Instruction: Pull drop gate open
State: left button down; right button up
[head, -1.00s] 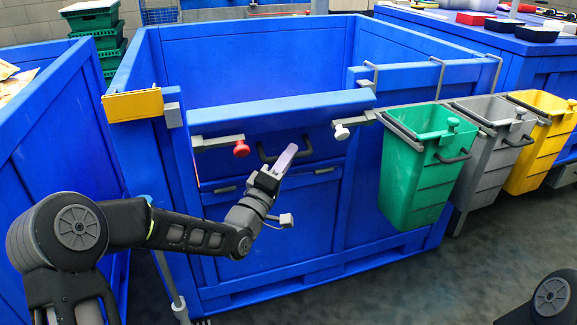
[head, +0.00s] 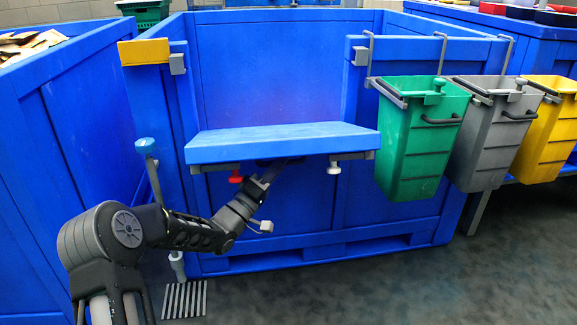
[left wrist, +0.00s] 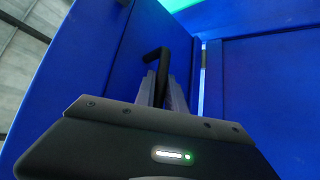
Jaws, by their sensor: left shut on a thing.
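The blue drop gate (head: 285,142) on the front of the large blue bin is tilted outward, its broad top edge toward me and its opening clear above. A red knob (head: 236,177) and a white knob (head: 334,168) hang below that edge. My left gripper (head: 272,176) reaches under the gate's edge, which partly hides its fingers. In the left wrist view its fingers (left wrist: 162,88) are shut on the black gate handle (left wrist: 156,55), beside the blue panel. My right gripper is not in view.
Green (head: 418,140), grey (head: 495,130) and yellow (head: 548,135) buckets hang right of the gate. A yellow block (head: 144,52) sits on the blue bin's (head: 265,70) left corner. Another blue bin (head: 60,190) stands at left.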

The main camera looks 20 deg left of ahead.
pick_arm(q)
jog(key=shift+m+h, duration=0.3)
jog(key=c, duration=1.4)
grip_release()
jog(key=shift+s+f, duration=0.1)
jog(key=shift+s, duration=0.1)
jog(key=p+v, duration=0.1)
jog(key=v, duration=0.6)
jog(key=shift+a+f, duration=0.25)
jog(key=shift+f, duration=0.1)
jog(key=shift+s, duration=0.1)
jog(key=shift+f, duration=0.1)
